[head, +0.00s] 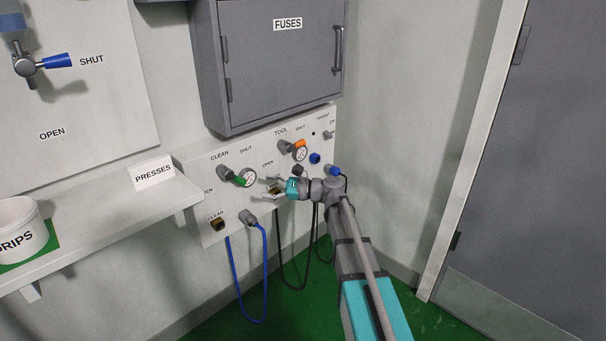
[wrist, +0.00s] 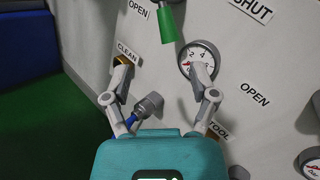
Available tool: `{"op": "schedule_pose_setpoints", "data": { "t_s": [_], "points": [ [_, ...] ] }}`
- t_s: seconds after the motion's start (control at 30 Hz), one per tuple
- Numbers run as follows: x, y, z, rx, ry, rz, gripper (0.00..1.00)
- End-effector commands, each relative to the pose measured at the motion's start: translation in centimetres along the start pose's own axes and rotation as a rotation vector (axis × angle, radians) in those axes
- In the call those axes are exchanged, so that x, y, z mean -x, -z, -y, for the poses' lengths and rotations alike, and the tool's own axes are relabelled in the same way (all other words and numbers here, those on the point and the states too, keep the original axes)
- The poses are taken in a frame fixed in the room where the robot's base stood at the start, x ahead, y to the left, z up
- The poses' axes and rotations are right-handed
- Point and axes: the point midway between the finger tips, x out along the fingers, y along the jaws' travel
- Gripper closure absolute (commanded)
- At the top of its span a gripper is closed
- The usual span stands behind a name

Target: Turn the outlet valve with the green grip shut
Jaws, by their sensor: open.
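The outlet valve with the green grip sits on the wall panel under the upper CLEAN label. Its green grip (head: 238,181) slants right and down from a grey hub, beside a round gauge (head: 248,177). In the wrist view the green grip (wrist: 168,26) points down from the top edge, with an OPEN label to its left and a SHUT label (wrist: 250,10) to its right. My gripper (head: 270,191) is open and empty, below and right of the grip in the head view. In the wrist view my gripper (wrist: 163,68) has its fingers spread below the grip, apart from it.
A valve with an orange grip (head: 299,144) is further right on the panel. A grey connector (head: 247,216) with a hanging blue hose is below; it shows between my fingers in the wrist view (wrist: 150,105). A shelf (head: 110,220) lies left, a fuse box (head: 270,65) above.

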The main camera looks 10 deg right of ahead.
Motion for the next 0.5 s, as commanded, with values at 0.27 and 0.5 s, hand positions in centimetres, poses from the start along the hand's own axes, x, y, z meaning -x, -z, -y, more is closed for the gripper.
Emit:
{"op": "schedule_pose_setpoints", "data": {
  "t_s": [0.27, 0.5],
  "points": [
    [4.0, 0.0, -0.1, 0.0, 0.001, -0.001, 0.25],
    [3.5, -1.6, -0.8, 0.061, -0.046, -0.06, 0.25]
  ]
}}
